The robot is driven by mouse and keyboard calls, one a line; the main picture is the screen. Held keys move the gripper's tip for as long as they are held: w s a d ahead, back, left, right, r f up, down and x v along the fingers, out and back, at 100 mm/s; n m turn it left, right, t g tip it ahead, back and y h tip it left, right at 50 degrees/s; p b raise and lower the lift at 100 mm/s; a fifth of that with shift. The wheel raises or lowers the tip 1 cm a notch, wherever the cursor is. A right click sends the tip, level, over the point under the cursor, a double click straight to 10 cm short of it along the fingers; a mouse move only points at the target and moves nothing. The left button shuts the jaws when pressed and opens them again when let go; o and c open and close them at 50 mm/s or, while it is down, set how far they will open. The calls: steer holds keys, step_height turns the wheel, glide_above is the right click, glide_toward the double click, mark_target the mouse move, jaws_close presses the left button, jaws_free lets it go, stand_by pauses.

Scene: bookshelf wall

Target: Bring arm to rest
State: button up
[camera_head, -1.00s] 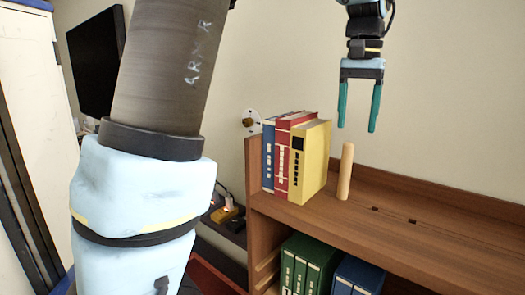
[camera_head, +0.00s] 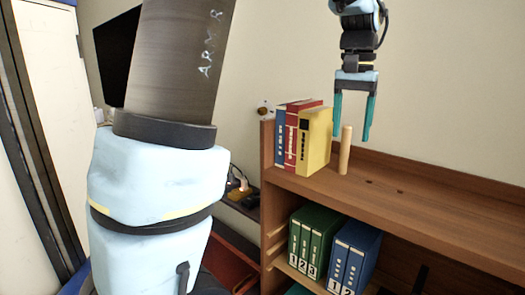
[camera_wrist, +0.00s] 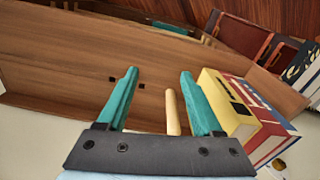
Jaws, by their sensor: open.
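My gripper (camera_head: 351,136) is open and empty, pointing down, with two teal fingers. In the head view it hangs above the top board of the wooden bookshelf (camera_head: 430,207). A light wooden peg (camera_head: 345,152) stands upright on that board; in this view the right finger is just beside its top. In the wrist view my gripper (camera_wrist: 156,92) has the peg (camera_wrist: 172,112) showing between its fingers, nearer the right one. I cannot tell exactly how far the fingers are from the peg.
Blue, red and yellow books (camera_head: 313,142) stand upright left of the peg. Green binders (camera_head: 312,240) and blue binders (camera_head: 354,258) stand on the lower shelf. The top board is clear to the right. A dark screen (camera_head: 115,55) and a power adapter (camera_head: 236,193) are at the left.

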steer(key=w+a+f+n, duration=0.1)
steer(key=a+f+n, duration=0.2)
steer(key=a+f, duration=0.8)
steer(key=s+a+f+n, duration=0.1)
steer(key=s+a+f, duration=0.1)
steer(key=a, duration=0.3)
steer(key=s+a+f+t, duration=0.1)
steer(key=s+a+f, duration=0.1)
steer(key=a, duration=0.3)
steer(key=s+a+f+n, duration=0.1)
steer(key=s+a+f, duration=0.1)
steer(key=a+f, duration=0.2)
steer(key=shift+s+a+n, duration=0.3)
steer(key=shift+s+a, duration=0.1)
steer(key=shift+a, duration=0.2)
